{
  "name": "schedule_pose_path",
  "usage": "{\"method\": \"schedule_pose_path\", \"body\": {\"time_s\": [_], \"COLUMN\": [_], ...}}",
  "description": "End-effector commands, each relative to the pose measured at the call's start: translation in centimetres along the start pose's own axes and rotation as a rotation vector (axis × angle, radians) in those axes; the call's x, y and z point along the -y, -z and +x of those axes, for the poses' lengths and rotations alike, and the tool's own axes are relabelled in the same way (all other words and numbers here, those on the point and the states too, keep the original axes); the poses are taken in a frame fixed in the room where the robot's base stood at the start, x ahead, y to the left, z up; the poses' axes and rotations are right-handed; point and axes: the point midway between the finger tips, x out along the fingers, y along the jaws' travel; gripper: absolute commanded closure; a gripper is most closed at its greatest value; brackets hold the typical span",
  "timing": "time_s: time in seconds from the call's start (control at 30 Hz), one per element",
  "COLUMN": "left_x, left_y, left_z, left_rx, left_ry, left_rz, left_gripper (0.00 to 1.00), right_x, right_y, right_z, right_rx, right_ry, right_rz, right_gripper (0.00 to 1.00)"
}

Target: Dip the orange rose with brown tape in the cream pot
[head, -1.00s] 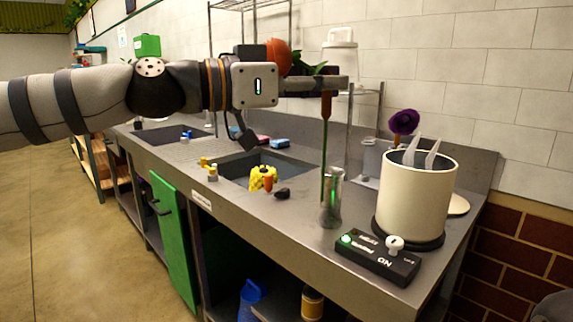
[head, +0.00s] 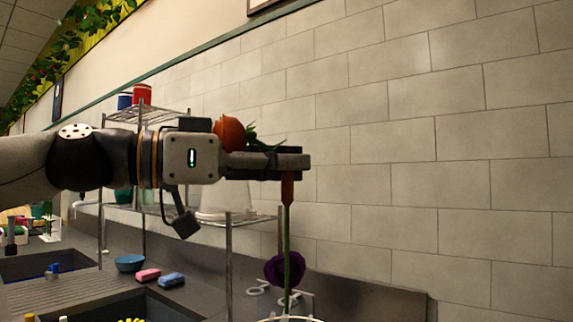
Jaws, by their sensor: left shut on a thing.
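My left gripper (head: 290,161) is shut on the orange rose (head: 229,134) and holds it high in front of the tiled wall. The orange bloom shows behind the gripper, with green leaves beside it. The brown tape (head: 287,190) is just below the fingers, and the green stem hangs nearly upright from it. Only a thin pale curve of the cream pot's rim (head: 291,319) shows at the bottom edge, near the stem's lower part. The stem's lower end and the pot's body are out of view. My right gripper is not in view.
A purple flower (head: 285,269) stands behind the stem. A wire rack (head: 229,262) with red and blue cups on top stands behind my arm.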

Motion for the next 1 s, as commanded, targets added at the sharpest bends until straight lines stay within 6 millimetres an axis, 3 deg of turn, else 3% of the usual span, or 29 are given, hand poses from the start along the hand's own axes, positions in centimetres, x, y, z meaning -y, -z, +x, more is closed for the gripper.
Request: {"method": "schedule_pose_path", "body": {"time_s": [1.0], "left_x": [0.2], "left_y": [-11.4], "left_z": [0.0], "left_rx": [0.002], "left_ry": [0.000], "left_rz": [-0.007], "left_gripper": [1.00], "right_x": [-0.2], "right_y": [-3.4], "right_z": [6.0], "right_rx": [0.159], "right_ry": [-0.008], "right_rz": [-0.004], "right_gripper": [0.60]}}
